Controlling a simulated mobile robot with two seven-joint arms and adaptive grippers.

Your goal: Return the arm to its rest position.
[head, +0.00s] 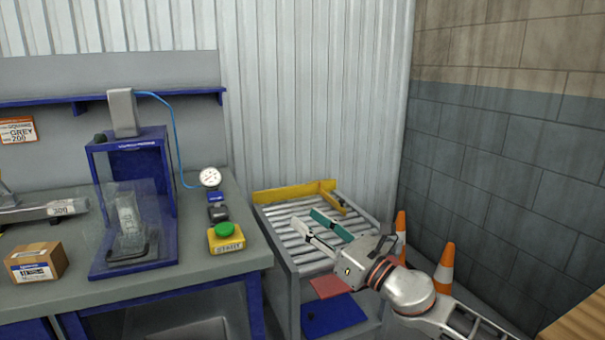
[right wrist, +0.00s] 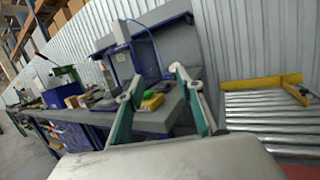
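My right arm reaches in from the lower right of the head view. Its gripper (head: 305,217) is over the rollers of the runout table (head: 282,232), with the two fingers apart and nothing between them. In the right wrist view the gripper (right wrist: 152,84) also shows two spread, empty fingers, with the workbench seen beyond the gap. No object is held. My left gripper is not in view.
The grey workbench (head: 205,281) at left carries a blue open-fronted stand (head: 164,215), a yellow box with a green button (head: 226,240) and a cardboard box (head: 38,264). Orange cones (head: 444,269) stand right of the rollers, near the block wall (head: 500,170).

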